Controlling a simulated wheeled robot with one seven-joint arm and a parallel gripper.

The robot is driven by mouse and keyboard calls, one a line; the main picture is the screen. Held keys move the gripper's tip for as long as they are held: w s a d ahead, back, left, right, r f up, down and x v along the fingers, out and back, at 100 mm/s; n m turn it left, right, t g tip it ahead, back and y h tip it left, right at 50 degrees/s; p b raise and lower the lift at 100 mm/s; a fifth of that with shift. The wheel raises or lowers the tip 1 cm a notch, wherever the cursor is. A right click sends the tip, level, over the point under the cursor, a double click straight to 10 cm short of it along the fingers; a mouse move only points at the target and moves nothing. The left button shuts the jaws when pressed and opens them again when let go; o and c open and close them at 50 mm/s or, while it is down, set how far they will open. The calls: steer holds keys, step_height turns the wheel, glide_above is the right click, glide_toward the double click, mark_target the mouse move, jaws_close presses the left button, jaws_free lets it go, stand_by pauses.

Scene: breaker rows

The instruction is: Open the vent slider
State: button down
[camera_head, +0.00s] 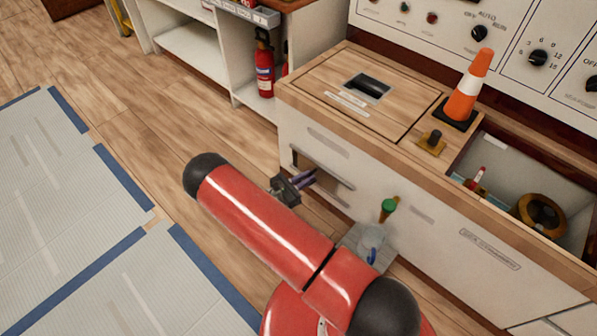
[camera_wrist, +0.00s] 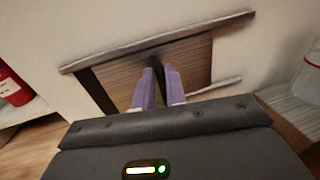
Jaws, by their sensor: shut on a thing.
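The vent slider (camera_head: 335,179) is on the white cabinet front, set between two pale rails, below the wooden counter. In the wrist view, the upper rail (camera_wrist: 170,37) and lower rail (camera_wrist: 215,86) slant upward to the right. Between them is a brown wood-grained area (camera_wrist: 196,63) with a dark strip (camera_wrist: 95,91) at its left end; I cannot tell whether this is panel or opening. My gripper (camera_head: 309,176) is at the slider, its purple fingers (camera_wrist: 161,75) reaching between the rails.
A red fire extinguisher (camera_head: 264,68) stands left of the cabinet. A traffic cone (camera_head: 468,90) stands on the counter (camera_head: 400,75). An open compartment on the right holds a round brass-coloured thing (camera_head: 538,213). A green-topped thing (camera_head: 388,207) is near my arm.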

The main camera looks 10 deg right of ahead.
steer(key=s+d, duration=0.2)
steer(key=s, duration=0.1)
steer(key=s+d+p, duration=0.1)
steer(key=shift+s, duration=0.35)
steer(key=c, duration=1.5)
jaws_free()
glide_toward(331, 180)
steer(key=v, duration=0.3)
steer(key=shift+w+f, duration=0.1)
steer(key=shift+f, duration=0.1)
